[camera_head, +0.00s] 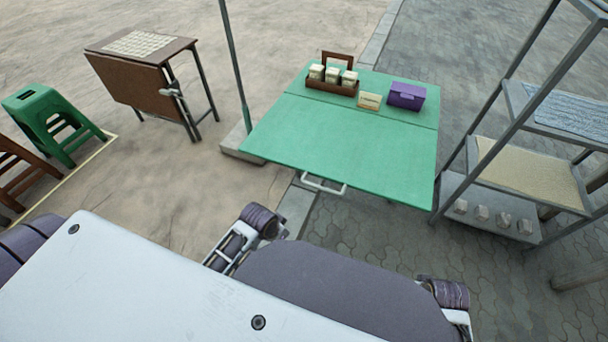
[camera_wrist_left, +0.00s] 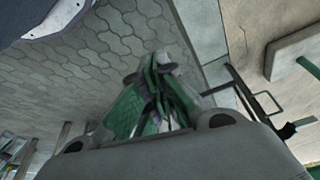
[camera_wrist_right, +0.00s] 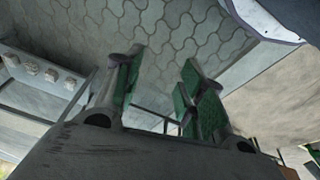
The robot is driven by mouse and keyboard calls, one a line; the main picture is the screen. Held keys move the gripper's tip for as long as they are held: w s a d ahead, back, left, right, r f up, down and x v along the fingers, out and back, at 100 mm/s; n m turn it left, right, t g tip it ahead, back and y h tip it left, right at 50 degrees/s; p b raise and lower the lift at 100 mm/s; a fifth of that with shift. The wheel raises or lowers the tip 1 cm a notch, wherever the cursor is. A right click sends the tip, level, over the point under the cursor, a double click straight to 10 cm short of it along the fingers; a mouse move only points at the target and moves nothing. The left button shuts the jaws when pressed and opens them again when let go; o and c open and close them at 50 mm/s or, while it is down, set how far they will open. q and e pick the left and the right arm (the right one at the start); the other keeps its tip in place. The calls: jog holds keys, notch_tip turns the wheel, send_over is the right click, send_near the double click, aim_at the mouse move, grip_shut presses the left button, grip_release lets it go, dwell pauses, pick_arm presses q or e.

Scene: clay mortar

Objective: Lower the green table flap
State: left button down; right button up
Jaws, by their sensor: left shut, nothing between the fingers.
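The green table flap (camera_head: 345,150) is the front part of the green table. It is raised and level with the fixed top (camera_head: 380,82) behind it, with a seam between them. A pale handle (camera_head: 323,185) hangs at the flap's front edge. My left gripper (camera_wrist_left: 155,68) shows in the left wrist view with its green-padded fingers together and nothing between them. My right gripper (camera_wrist_right: 161,66) shows in the right wrist view with its fingers apart and empty. In the head view, neither gripper's fingers show clearly; my arm parts are in front of the table, apart from the flap.
A brown rack with jars (camera_head: 333,78), a small card (camera_head: 370,101) and a purple box (camera_head: 407,95) stand on the fixed top. A pole (camera_head: 235,65) is at the left. A metal shelf (camera_head: 532,172) stands close at the right. A brown folding table (camera_head: 135,82) and green stool (camera_head: 50,122) are farther left.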

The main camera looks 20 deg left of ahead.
pick_arm(q)
jog(key=w+d+r+m+g+h+b, duration=0.1)
jog(key=w+d+r+m+h, duration=0.15)
jog(key=r+m, duration=0.2)
jog(key=w+d+r+m+h+b, duration=0.1)
jog(key=w+d+r+m, duration=0.25)
jog(key=r, duration=0.25)
jog(key=w+a+r+m+g+h, duration=0.1)
jog(key=w+a+r+m, duration=0.2)
jog(key=w+r, duration=0.3)
jog(key=w+a+r+m+g+h, duration=0.1)
jog(key=w+a+r+m, duration=0.3)
jog(key=r, duration=0.6)
jog(key=shift+w+a+g, duration=0.3)
jog(key=shift+w+a, duration=0.55)
jog(key=shift+a, duration=0.25)
pick_arm(e)
jog(key=s+a+f, duration=0.1)
jog(key=s+f, duration=0.1)
jog(key=f, duration=0.5)
jog(key=s+a+f+g, duration=0.1)
jog(key=s+f, duration=0.1)
jog(key=f, duration=0.5)
jog(key=shift+s+a, duration=0.25)
jog(key=shift+a, duration=0.15)
pick_arm(q)
jog(key=shift+f+h, duration=0.1)
jog(key=shift+h, duration=0.15)
